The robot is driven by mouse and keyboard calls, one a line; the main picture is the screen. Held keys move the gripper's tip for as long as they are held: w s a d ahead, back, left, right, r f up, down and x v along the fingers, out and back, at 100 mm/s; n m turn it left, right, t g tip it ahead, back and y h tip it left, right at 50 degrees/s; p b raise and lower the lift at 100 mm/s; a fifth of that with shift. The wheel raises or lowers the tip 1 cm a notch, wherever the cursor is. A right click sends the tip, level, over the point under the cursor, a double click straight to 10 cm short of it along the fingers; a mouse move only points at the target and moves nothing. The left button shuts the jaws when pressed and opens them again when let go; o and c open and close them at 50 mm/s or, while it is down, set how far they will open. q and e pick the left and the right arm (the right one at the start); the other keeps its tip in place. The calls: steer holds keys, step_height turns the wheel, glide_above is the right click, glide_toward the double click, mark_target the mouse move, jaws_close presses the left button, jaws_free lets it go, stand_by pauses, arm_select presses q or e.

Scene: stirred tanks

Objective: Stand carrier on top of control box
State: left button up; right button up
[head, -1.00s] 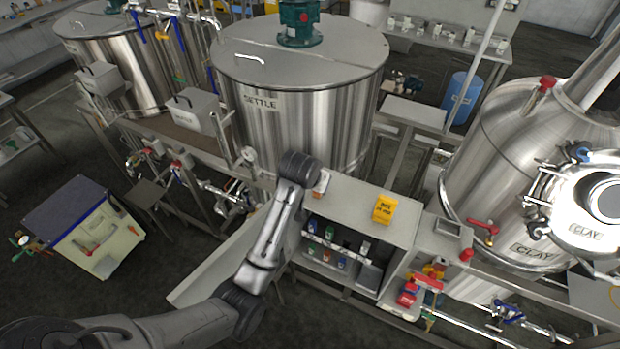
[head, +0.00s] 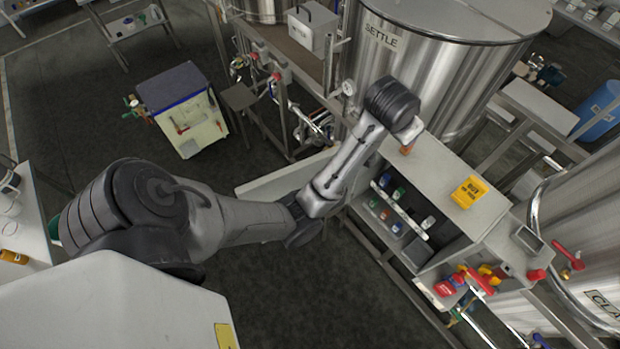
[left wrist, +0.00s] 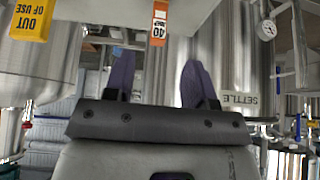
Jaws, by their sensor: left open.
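My left gripper shows from behind in the head view (head: 408,132), at the left end of a grey shelf unit (head: 440,170). In the left wrist view its two purple fingers (left wrist: 158,65) are apart with nothing between them. A small orange and white piece marked 40 (left wrist: 159,22) is just beyond the fingers; its orange part shows below the gripper in the head view (head: 406,149). A grey box with a top handle (head: 312,28) stands on a ledge beside the SETTLE tank. I cannot tell which things are the carrier and the control box. My right gripper is not in view.
A yellow OUT OF USE sign (head: 469,192) stands on the shelf unit's top. Coloured bottles (head: 398,195) stand on its lower shelf. The SETTLE tank (head: 400,50) rises behind. A cream bin with a dark lid (head: 190,130) stands on the open floor at left.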

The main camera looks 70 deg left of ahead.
arm_select(q)
steer(key=s+d+f+m+g, duration=0.15)
steer(key=s+d+f, duration=0.35)
steer(key=s+f, duration=0.8)
steer(key=s+d+f+m+h, duration=0.1)
steer(key=s+d+f, duration=0.2)
steer(key=s, duration=0.5)
steer(key=s+d+f+m+h, duration=0.1)
steer(key=s+d+f, duration=0.3)
steer(key=s, duration=0.5)
steer(key=shift+d+f+m+g, duration=0.25)
steer(key=shift+d+m+g, duration=0.15)
steer(key=shift+m, duration=0.25)
steer(key=shift+c, duration=0.8)
